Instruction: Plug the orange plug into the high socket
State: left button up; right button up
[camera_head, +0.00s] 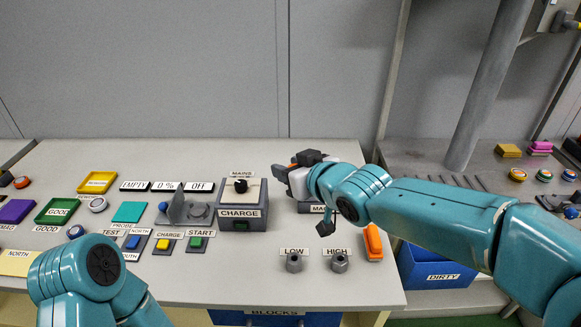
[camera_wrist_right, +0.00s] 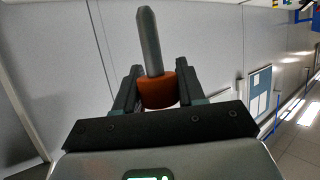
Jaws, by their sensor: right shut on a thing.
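My right gripper (camera_head: 284,172) is raised over the back of the table, left of its teal arm. In the right wrist view it (camera_wrist_right: 157,84) is shut on the orange plug (camera_wrist_right: 158,92), whose grey metal pin (camera_wrist_right: 149,40) points away from the jaws. In the head view the plug is mostly hidden by the gripper. The high socket (camera_head: 339,263) is a small grey round holder behind which stands a HIGH label (camera_head: 337,251). It is nearer the front edge than the gripper and apart from the plug. My left arm shows at lower left; its gripper is out of frame.
The low socket (camera_head: 293,264) stands just left of the high one. An orange block (camera_head: 373,242) lies close to its right. The grey CHARGE box (camera_head: 240,212) stands left of the gripper. A blue DIRTY bin (camera_head: 433,270) is beyond the table's right edge.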

jog(key=d+f+b, duration=0.2)
jog(key=d+f, duration=1)
jog(key=f, duration=0.3)
jog(key=b, duration=0.5)
send_over(337, 254)
notch_tip(337, 254, down, 6)
jog(key=shift+w+a, duration=0.1)
jog(key=shift+f+b, duration=2.1)
jog(key=shift+f, duration=0.2)
dwell(0.7)
jog(key=o, duration=1.1)
jog(key=shift+r, duration=0.1)
jog(key=shift+o, duration=0.2)
